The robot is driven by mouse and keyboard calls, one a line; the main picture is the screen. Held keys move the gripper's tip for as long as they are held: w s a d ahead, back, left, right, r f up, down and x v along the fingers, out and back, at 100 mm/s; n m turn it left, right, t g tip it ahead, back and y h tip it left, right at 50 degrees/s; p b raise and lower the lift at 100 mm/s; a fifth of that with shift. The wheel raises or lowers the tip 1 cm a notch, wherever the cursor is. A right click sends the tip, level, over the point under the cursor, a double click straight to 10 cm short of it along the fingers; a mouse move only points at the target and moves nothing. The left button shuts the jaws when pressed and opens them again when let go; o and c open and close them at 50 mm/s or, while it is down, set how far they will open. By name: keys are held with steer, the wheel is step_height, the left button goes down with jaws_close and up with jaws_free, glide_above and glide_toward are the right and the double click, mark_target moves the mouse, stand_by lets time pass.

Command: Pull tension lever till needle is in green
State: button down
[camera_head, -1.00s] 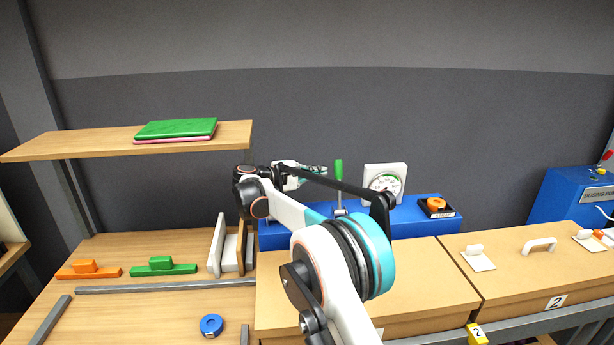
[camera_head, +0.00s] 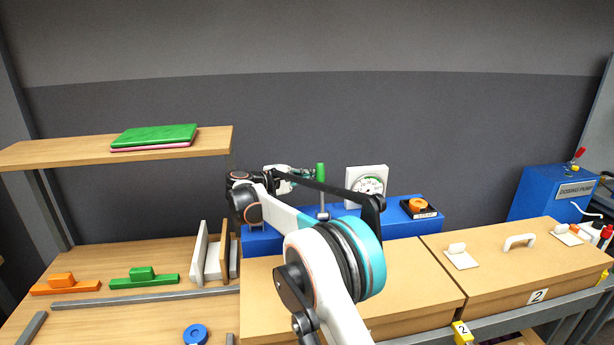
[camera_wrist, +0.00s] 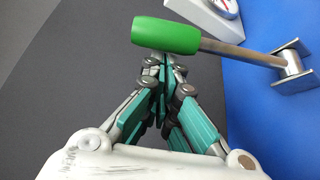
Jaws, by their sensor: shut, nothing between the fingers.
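The tension lever has a green grip (camera_head: 320,173) on a metal rod and stands roughly upright on the blue machine (camera_head: 262,240) in the head view. In the wrist view the green grip (camera_wrist: 166,35) lies just beyond my fingertips, and its rod runs right to a metal pivot (camera_wrist: 292,66) on the blue top. My gripper (camera_wrist: 162,62) is shut and empty, close to the grip; I cannot tell whether it touches. The gauge (camera_head: 368,185) has a white housing behind the lever; its lower part is partly hidden by my arm, and I cannot read its needle.
An orange round part in a black tray (camera_head: 418,207) sits right of the gauge. Wooden boxes (camera_head: 420,270) fill the bench in front. White and wooden upright boards (camera_head: 210,255) stand left of the machine. A shelf (camera_head: 60,150) hangs at left. A blue dosing pump (camera_head: 555,190) stands far right.

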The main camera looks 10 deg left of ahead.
steer(key=s+d+r+m+t+h+b, duration=0.1)
steer(key=s+d+m+t+h+b, duration=0.1)
steer(key=s+m, duration=0.3)
steer(key=shift+s+d+r+m+t, duration=0.3)
steer(key=shift+s, duration=1.7)
steer(key=shift+f, duration=0.1)
